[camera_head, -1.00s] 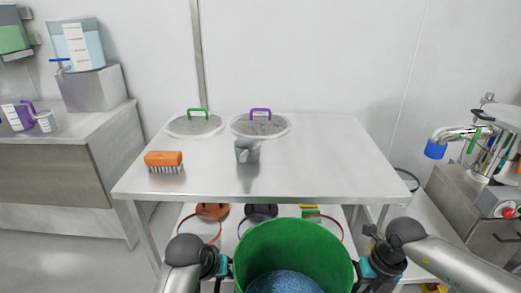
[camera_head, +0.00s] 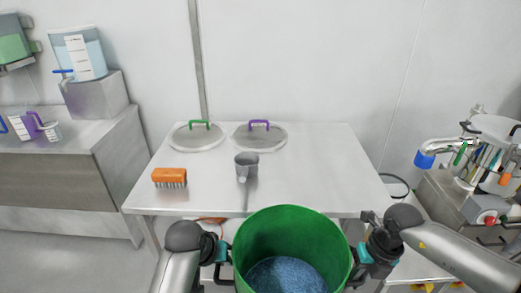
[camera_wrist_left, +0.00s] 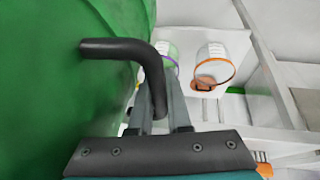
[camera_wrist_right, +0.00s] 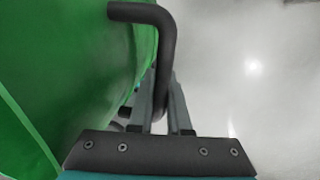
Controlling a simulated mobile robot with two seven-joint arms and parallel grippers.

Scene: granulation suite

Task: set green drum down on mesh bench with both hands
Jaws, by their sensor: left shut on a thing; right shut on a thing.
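The green drum (camera_head: 290,225) is open at the top and holds blue granules (camera_head: 287,275). It is upright between my grippers, in front of the bench's near edge in the head view. My left gripper (camera_head: 226,256) is shut on the drum's black side handle, which shows in the left wrist view (camera_wrist_left: 125,50). My right gripper (camera_head: 360,258) is shut on the other handle, seen in the right wrist view (camera_wrist_right: 160,45). The bench (camera_head: 320,170) has a smooth-looking grey top; no mesh can be made out. The drum's base is hidden.
On the bench lie an orange brush (camera_head: 170,176), a grey scoop (camera_head: 246,166), a green-handled lid (camera_head: 196,137) and a purple-handled lid (camera_head: 260,137). Buckets stand on the lower shelf, one orange-rimmed (camera_wrist_left: 215,67). The bench's right part is clear. Equipment (camera_head: 480,170) stands at right.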

